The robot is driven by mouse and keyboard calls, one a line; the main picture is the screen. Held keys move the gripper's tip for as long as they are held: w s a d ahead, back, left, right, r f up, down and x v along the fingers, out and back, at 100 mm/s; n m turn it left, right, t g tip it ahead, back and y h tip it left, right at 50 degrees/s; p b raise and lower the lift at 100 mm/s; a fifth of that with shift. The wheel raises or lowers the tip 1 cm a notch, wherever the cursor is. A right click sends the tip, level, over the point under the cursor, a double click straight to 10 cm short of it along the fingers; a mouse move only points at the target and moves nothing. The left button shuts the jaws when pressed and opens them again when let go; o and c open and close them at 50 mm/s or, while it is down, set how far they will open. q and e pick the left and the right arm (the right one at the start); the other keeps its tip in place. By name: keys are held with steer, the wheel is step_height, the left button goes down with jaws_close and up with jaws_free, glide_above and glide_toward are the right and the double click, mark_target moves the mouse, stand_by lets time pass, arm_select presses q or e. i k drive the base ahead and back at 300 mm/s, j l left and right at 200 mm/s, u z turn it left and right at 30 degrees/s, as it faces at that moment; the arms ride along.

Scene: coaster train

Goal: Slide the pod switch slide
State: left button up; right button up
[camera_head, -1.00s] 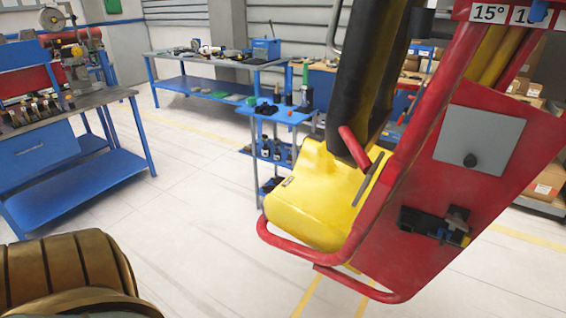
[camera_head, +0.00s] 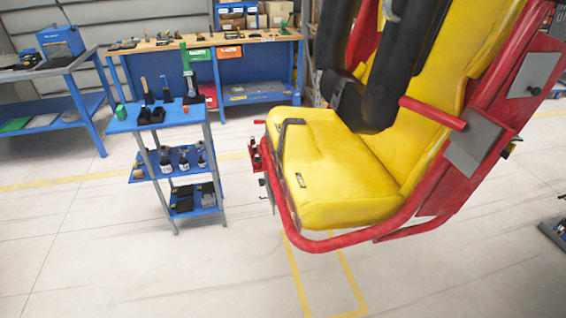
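The coaster pod has a yellow seat (camera_head: 335,175) in a red tubular frame (camera_head: 340,240), with dark padded restraints (camera_head: 385,65) over it. On its right side panel sits a grey plate with a black knob (camera_head: 535,90). A small black and yellow part (camera_head: 510,148) just shows behind the panel's edge, mostly hidden; I cannot tell whether it is the switch slide. A small red and grey fitting (camera_head: 258,162) is on the frame's left side. Neither of my grippers is in view.
A blue tool cart (camera_head: 170,125) with bottles and tools stands left of the pod. A blue workbench (camera_head: 220,45) is behind, and another table (camera_head: 50,75) is at the far left. The floor (camera_head: 130,260) in front is clear.

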mark_target(505, 154)
steer(key=j+z, duration=0.3)
steer(key=j, duration=0.15)
steer(key=z, duration=1.2)
steer(key=u, duration=1.5)
steer(key=z, duration=1.5)
steer(key=k+l, duration=0.05)
